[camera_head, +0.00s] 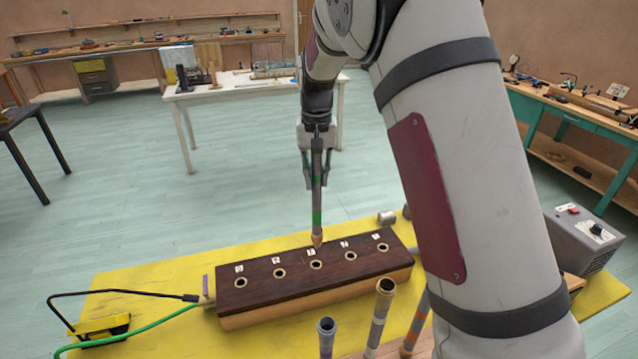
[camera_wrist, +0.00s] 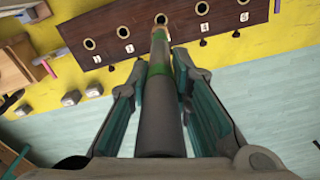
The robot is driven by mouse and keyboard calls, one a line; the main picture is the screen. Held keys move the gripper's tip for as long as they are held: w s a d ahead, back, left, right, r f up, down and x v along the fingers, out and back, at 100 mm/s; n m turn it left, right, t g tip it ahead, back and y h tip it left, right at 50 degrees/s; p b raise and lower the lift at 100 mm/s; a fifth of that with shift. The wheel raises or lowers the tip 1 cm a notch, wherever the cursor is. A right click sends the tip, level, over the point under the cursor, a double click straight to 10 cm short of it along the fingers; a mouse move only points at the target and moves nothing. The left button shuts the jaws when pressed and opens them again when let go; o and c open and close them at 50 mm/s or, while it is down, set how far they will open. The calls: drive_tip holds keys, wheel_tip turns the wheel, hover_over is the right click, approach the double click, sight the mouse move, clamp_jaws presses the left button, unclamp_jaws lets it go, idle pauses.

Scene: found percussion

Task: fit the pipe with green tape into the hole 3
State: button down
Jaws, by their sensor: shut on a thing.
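The pipe with green tape (camera_head: 317,215) is grey with a green band and a copper-coloured lower end. My gripper (camera_head: 317,182) is shut on it and holds it roughly upright, lower end down. The dark wooden block (camera_head: 297,285) has a row of five numbered holes. Hole 3 (camera_head: 316,265) is the middle one and looks empty. The pipe's lower end shows just above hole 3 in the head view, apart from it. In the wrist view the pipe (camera_wrist: 162,100) points at hole 3 (camera_wrist: 161,18), its tip beside the rim; the height gap is hard to tell.
The block lies on a yellow table (camera_head: 150,270). Several other pipes, one grey (camera_head: 327,335), stand in front of it. A small metal cylinder (camera_head: 387,217) is behind its right end. A black-armed device with green cable (camera_head: 100,325) is left; a grey box (camera_head: 583,240) is right.

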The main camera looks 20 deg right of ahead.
sight(316, 160)
drive_tip(key=shift+a, duration=0.25)
drive_tip(key=shift+w+b, duration=0.2)
drive_tip(key=shift+b, duration=0.25)
drive_tip(key=shift+s+d+f, duration=0.1)
drive_tip(key=shift+f, duration=2.8)
drive_tip(key=shift+f+b, duration=0.6)
drive_tip(key=shift+f, duration=1.1)
drive_tip(key=c, duration=1.4)
unclamp_jaws()
drive_tip(key=shift+o, duration=0.2)
wheel_tip(316, 160, up, 12)
